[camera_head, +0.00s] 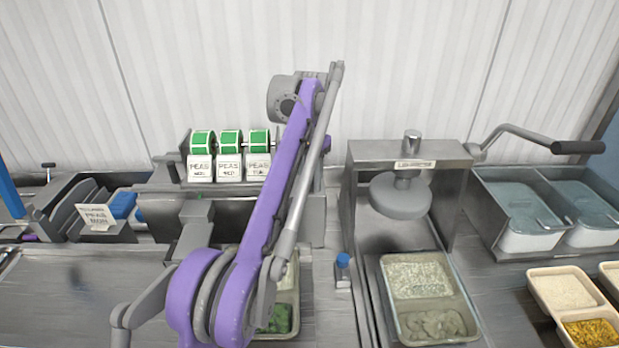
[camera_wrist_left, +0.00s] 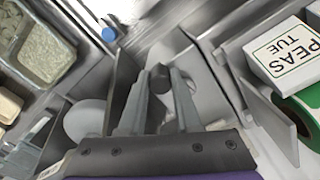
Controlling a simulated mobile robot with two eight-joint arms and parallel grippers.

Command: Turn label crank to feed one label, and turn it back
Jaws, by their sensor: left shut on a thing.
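The label dispenser (camera_head: 165,178) stands at the back left with three green label rolls (camera_head: 230,142) and white PEAS labels (camera_head: 229,168) hanging in front. My purple left arm crosses in front of its right end and hides the crank and my left gripper in the head view. In the left wrist view my left gripper (camera_wrist_left: 158,76) is shut on a dark crank knob (camera_wrist_left: 160,82), one finger on each side. A PEAS TUE label (camera_wrist_left: 290,48) and a green roll (camera_wrist_left: 302,104) show at the right there. My right gripper is not in view.
A grey press (camera_head: 410,150) stands right of my arm, with a filled two-part tray (camera_head: 383,262) below it. Another tray is partly hidden behind my arm. Bins (camera_head: 500,250) with grey lids or contents and a crank handle (camera_head: 577,147) are at the right. A bare worktop (camera_head: 80,285) lies front left.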

